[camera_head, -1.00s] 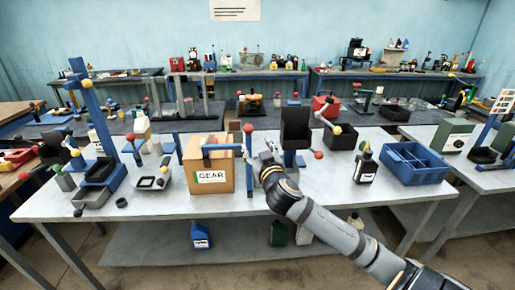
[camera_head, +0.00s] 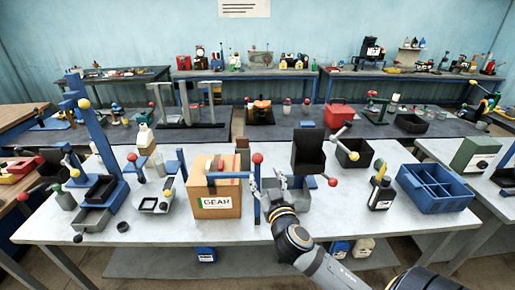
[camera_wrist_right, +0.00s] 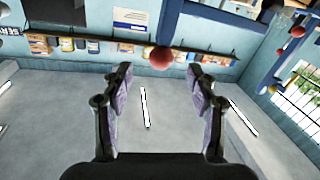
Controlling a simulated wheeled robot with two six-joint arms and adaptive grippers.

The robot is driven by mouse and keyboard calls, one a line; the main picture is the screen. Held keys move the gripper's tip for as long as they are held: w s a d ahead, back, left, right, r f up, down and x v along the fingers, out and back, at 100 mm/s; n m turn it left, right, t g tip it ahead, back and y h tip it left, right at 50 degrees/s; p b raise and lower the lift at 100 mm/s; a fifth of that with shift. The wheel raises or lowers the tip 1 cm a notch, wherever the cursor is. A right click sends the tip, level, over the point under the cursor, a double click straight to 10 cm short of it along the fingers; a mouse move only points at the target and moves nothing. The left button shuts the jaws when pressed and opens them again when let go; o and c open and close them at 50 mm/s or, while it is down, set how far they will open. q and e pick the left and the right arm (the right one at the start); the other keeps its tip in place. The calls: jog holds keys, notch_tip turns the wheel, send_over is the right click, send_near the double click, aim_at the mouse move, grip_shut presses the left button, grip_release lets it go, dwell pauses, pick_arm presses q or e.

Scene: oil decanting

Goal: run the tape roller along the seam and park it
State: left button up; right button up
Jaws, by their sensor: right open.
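A cardboard box (camera_head: 216,207) with a GEAR label stands on the white table, left of my right gripper. A blue bar (camera_head: 228,175) runs across the upper part of its front. At its right end is an upright blue post (camera_head: 256,205) with a red ball (camera_head: 257,158) above. I cannot tell for sure whether this is the tape roller. My right gripper (camera_head: 268,186) is open and empty, just right of the post. In the right wrist view my open fingers (camera_wrist_right: 160,78) have a red ball (camera_wrist_right: 161,58) beyond their tips, below a blue bar (camera_wrist_right: 171,20). My left gripper is not in view.
A dark bottle (camera_head: 380,193) and a blue divided crate (camera_head: 437,190) are to the right. A blue stand (camera_head: 96,135) is at the left. The table front between bottle and gripper is clear.

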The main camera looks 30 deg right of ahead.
aim_at(259, 163)
jog(key=w+p, duration=0.1)
jog(key=w+r, duration=0.1)
jog(key=w+p, duration=0.1)
jog(key=shift+w+d+r+p, duration=0.3)
jog(key=shift+w+d+p, duration=0.05)
jog(key=shift+w+d, duration=0.05)
jog(key=x, duration=0.2)
jog(key=p+x, duration=0.1)
jog(key=x, duration=0.1)
jog(key=shift+d+f, duration=0.2)
jog(key=shift+f, duration=0.2)
jog(key=shift+w+d, duration=0.1)
jog(key=shift+w, duration=0.3)
jog(key=shift+c, duration=1.1)
jog(key=c, duration=0.7)
grip_shut()
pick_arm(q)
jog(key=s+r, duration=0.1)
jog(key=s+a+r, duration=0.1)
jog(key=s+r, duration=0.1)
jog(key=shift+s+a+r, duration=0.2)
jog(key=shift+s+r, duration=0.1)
